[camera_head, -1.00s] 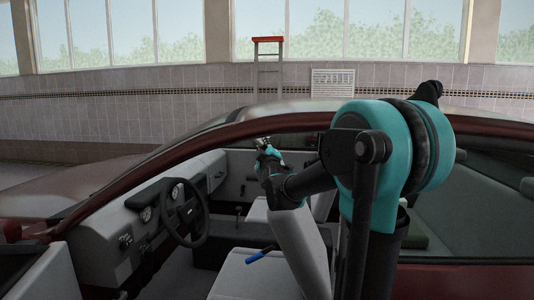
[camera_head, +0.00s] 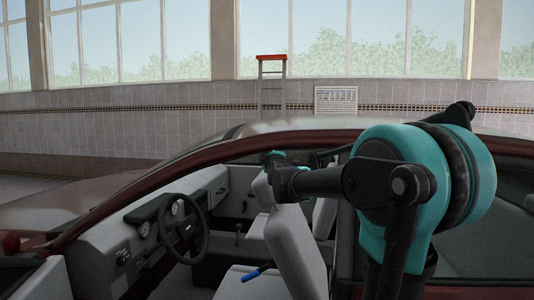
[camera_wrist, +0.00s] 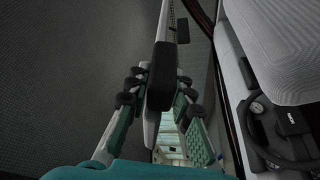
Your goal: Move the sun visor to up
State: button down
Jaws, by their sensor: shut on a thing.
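The sun visor (camera_wrist: 166,22) shows in the wrist view as a thin, pale panel seen nearly edge-on. In the head view my gripper (camera_head: 272,158) is small and reaches inside the car, above the front seats and under the roof edge. I cannot make out the visor or its angle there.
The steering wheel (camera_head: 185,228) and dashboard (camera_head: 95,245) are at the left. A front seat back (camera_head: 292,245) stands below my forearm. The dark red roof frame (camera_head: 200,165) arches over the opening. A stepladder (camera_head: 271,80) stands behind the car.

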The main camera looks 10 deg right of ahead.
jog(key=c, duration=1.4)
grip_release()
jog(key=shift+o, duration=0.2)
jog(key=s+f, duration=0.1)
jog(key=s, duration=1)
jog(key=shift+s+d+f, duration=0.3)
jog(key=shift+s+f, duration=0.05)
jog(key=shift+s, duration=0.05)
